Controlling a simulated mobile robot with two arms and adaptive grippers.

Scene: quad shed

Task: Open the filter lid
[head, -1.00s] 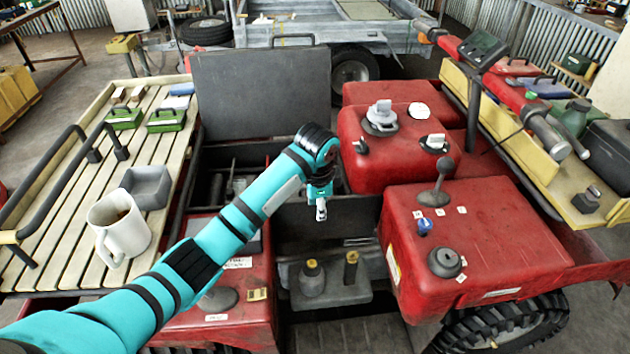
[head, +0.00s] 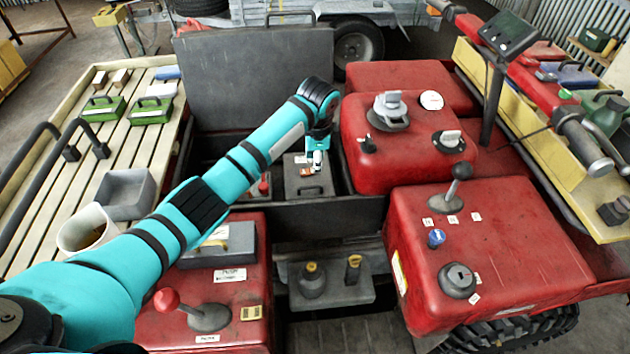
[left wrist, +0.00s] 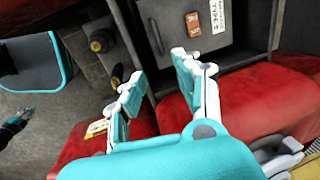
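My left gripper (head: 316,158) hangs over the open bay in the middle of the vehicle. In the left wrist view my left gripper (left wrist: 155,75) has its two fingers apart with nothing between them. A grey box (head: 310,186) with a flat lid, a handle and an orange label sits in the bay just under and in front of the gripper. I cannot confirm that this is the filter lid.
A large dark panel (head: 250,75) stands raised behind the bay. Red housings (head: 490,240) with knobs and levers flank it on the right. A bay wall (head: 325,214) runs along the front. A white mug (head: 82,228) and grey tray (head: 125,195) stand on the left slats.

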